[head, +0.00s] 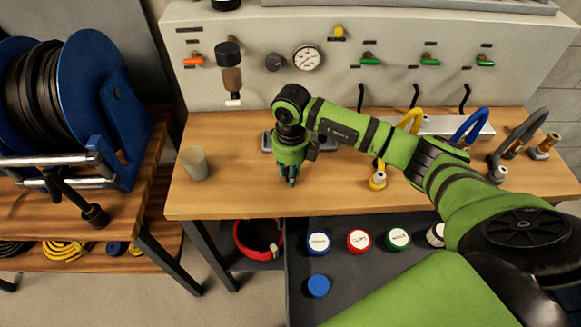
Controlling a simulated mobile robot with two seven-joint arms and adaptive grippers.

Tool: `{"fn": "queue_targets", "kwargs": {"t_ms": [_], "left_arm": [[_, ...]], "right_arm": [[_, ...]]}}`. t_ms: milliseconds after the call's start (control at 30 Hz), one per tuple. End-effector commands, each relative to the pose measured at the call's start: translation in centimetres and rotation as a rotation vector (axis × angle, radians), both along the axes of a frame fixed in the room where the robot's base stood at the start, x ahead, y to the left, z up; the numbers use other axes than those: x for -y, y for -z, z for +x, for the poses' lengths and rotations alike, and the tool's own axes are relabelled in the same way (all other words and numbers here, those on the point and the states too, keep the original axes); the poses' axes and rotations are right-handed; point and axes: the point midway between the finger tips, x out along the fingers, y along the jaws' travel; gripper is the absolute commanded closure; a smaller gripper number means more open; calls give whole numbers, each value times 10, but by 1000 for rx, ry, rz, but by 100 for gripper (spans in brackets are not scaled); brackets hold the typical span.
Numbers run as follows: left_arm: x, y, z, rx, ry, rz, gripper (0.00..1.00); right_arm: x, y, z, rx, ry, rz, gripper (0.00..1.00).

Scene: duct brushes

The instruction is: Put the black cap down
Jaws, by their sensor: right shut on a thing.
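My right gripper (290,176) points down over the wooden bench, left of its middle. Its green fingers are closed together, and what is between them is hardly visible; I take it to be the black cap, which I cannot make out clearly. I cannot tell whether it touches the bench top (235,195). On the dark tray below the bench front stand a blue-rimmed (318,242), a red-rimmed (359,240) and a green-rimmed (398,238) round piece with white tops. A dark-and-white one (435,234) is partly behind my right arm. My left gripper is out of view.
A grey-green cup (194,163) stands at the bench's left. Yellow (378,180), blue (473,125) and grey (520,135) hoses are at the right. A blue cap (318,285) lies on the tray (300,265). A blue hose reel (95,85) stands left. Bench front-left is clear.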

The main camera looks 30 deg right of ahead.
Motion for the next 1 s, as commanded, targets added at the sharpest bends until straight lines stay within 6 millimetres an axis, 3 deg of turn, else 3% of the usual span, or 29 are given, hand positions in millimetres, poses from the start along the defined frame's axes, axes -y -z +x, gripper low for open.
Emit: {"fn": "queue_targets", "kwargs": {"t_ms": [367, 400, 433, 767, 1000], "left_arm": [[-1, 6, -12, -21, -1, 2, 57], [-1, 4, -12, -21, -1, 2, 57], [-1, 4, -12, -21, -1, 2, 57], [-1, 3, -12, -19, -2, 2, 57], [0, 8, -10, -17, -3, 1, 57]], "right_arm": [[0, 6, 0, 1, -1, 0, 93], [0, 4, 0, 1, -1, 0, 55], [0, 4, 0, 1, -1, 0, 47], [0, 3, 0, 1, -1, 1, 47], [1, -23, 2, 7, -2, 1, 47]]}}
